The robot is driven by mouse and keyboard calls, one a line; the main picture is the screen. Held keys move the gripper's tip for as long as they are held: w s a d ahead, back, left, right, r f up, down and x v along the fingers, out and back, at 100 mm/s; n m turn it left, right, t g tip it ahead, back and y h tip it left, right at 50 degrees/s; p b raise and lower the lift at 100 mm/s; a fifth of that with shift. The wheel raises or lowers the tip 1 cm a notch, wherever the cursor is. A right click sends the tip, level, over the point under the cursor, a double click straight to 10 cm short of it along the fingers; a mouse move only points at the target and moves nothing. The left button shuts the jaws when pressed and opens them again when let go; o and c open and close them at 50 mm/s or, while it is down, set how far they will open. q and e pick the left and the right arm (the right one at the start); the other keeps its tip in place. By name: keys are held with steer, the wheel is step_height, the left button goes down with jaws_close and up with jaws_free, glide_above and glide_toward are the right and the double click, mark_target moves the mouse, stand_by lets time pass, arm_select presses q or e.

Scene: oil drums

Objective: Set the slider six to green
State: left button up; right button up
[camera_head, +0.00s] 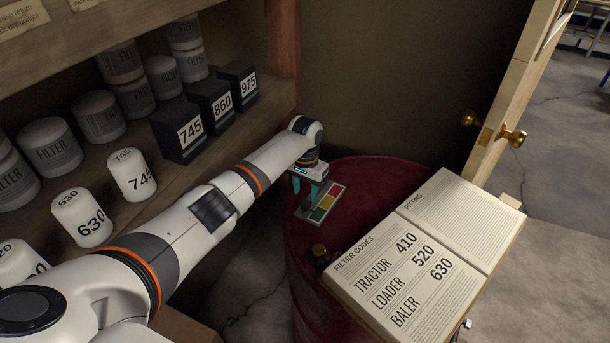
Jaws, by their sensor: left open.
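A small grey plate (340,189) with red, yellow and green fields lies on top of the dark red drum (300,240). The green field is at its near end, the yellow in the middle and the red toward the far end. My left gripper (307,187) is open, pointing down at the plate's left side, with teal fingertips. I cannot tell whether the fingers touch anything. No slider knob or number can be made out; the gripper may hide part of it. My right gripper is not in view.
An open book (425,255) with filter codes lies on the drum, right of the plate. The shelf at left holds white filters (78,217) and black numbered boxes (210,102). An open door (520,80) is at right.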

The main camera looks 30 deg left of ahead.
mark_target(305, 203)
arm_select(q)
step_height(305, 203, up, 7)
steer(key=shift+r+b, duration=0.2)
steer(key=shift+b, duration=0.25)
